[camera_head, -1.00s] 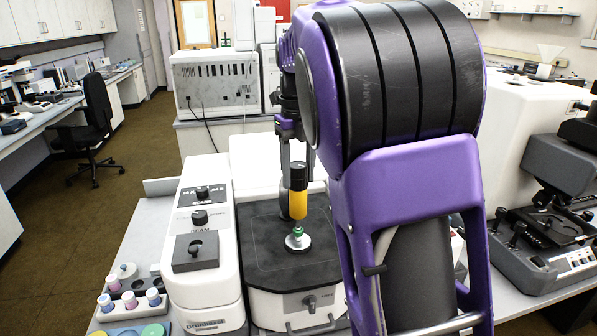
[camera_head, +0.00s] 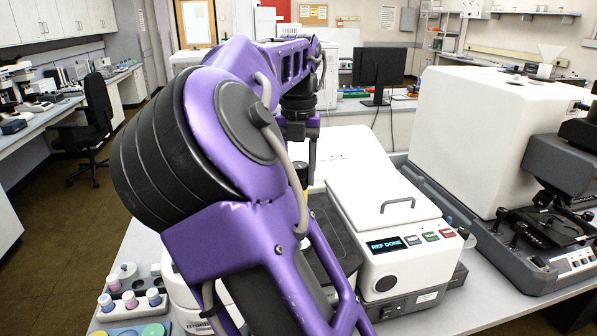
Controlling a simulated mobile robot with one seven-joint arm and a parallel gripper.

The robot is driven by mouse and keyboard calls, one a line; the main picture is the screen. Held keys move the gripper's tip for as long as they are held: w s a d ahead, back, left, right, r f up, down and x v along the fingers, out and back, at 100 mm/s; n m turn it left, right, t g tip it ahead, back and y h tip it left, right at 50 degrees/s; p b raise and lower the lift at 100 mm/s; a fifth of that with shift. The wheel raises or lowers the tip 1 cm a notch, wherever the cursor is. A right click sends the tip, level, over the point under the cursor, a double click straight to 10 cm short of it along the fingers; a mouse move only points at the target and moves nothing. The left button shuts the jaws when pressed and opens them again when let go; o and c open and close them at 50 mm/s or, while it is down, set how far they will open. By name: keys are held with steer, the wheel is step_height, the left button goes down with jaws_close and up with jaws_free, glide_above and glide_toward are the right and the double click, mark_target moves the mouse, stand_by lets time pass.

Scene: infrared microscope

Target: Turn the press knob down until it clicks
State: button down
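A yellow post with a black top (camera_head: 302,178), which looks like the press knob, stands over the dark press plate (camera_head: 340,235) in the middle. My purple arm covers its left side and lower part. The silver foot under it is hidden. My gripper (camera_head: 311,160) points down just behind and slightly right of the black top. Whether it touches the knob cannot be told. Its fingers are small and partly hidden, so open or shut does not show.
The white instrument (camera_head: 410,255) right of the plate has a handled lid and a display reading "REF DONE". A large white housing (camera_head: 470,140) stands farther right. Capped vials (camera_head: 130,300) sit at the front left. My arm hides much of the left instrument.

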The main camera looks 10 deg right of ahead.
steer(key=shift+m, duration=1.4)
steer(key=shift+m, duration=0.3)
steer(key=shift+c, duration=1.4)
jaws_free()
steer(key=shift+r, duration=0.1)
